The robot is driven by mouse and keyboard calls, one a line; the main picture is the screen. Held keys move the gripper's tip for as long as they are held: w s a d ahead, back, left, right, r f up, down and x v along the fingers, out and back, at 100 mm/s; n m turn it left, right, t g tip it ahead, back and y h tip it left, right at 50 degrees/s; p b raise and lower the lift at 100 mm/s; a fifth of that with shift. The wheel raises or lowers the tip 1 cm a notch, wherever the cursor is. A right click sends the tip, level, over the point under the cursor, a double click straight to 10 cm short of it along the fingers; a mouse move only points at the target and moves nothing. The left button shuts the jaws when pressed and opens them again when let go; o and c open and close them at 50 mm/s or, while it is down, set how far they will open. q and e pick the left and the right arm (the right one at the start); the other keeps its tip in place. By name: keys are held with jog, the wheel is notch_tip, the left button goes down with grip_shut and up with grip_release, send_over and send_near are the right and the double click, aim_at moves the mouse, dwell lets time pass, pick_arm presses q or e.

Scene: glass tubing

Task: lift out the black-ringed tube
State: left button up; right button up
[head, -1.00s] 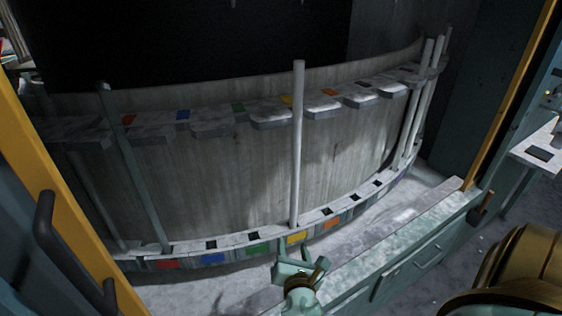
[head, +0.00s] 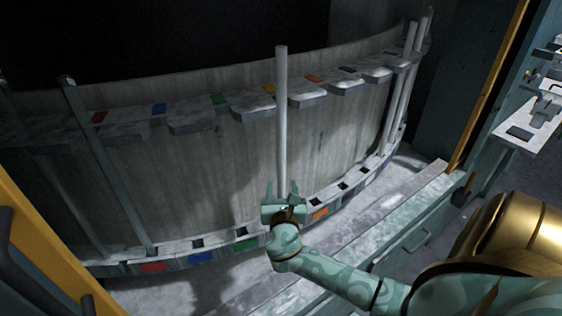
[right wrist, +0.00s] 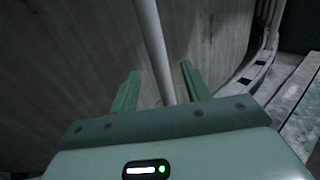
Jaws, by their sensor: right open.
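A pale upright tube (head: 282,110) stands in the middle of the curved rack, in front of the upper shelf's yellow mark. I cannot make out a black ring on it or on any other tube. My right gripper (head: 283,192) is open at the lower part of this tube and hides its foot. In the right wrist view the tube (right wrist: 151,40) runs down between the two open fingers (right wrist: 158,82); I see no finger touching it. My left gripper is not in view.
A grey-green tube (head: 105,170) leans at the rack's left. Several pale tubes (head: 401,90) stand close together at the right end. The lower shelf has square holes and coloured marks, such as an orange mark (head: 320,214). A yellow frame post (head: 40,260) is at lower left.

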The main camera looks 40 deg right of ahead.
aim_at(281, 178)
jog(key=b+x, duration=0.1)
jog(key=x, duration=0.5)
jog(key=shift+w+f, duration=0.1)
jog(key=shift+w, duration=0.05)
grip_shut()
